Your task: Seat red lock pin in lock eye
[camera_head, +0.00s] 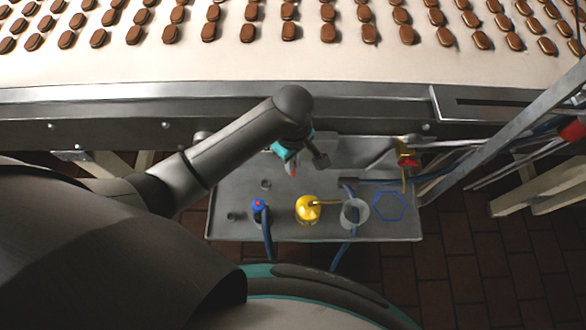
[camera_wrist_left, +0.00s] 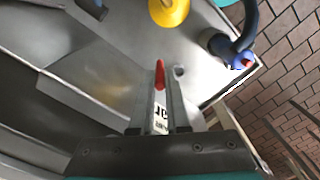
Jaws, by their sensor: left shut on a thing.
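My left gripper (camera_head: 296,166) hangs above the metal tray, its arm coming in from the left. In the left wrist view the gripper (camera_wrist_left: 161,88) is shut on the red lock pin (camera_wrist_left: 160,74). The pin's red rounded end sticks out past the fingertips, and a white tag with black print shows between the fingers. In the head view only a sliver of the red pin (camera_head: 293,169) shows below the gripper. I cannot pick out the lock eye for certain. My right gripper is not in view.
The metal tray (camera_head: 385,229) carries a blue hose end (camera_head: 258,204), a yellow rounded container (camera_head: 307,208), a clear cup (camera_head: 355,212) and a blue hexagonal outline (camera_head: 389,206). A red and yellow fitting (camera_head: 406,160) is at right. A conveyor (camera_head: 260,62) with brown biscuits runs behind.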

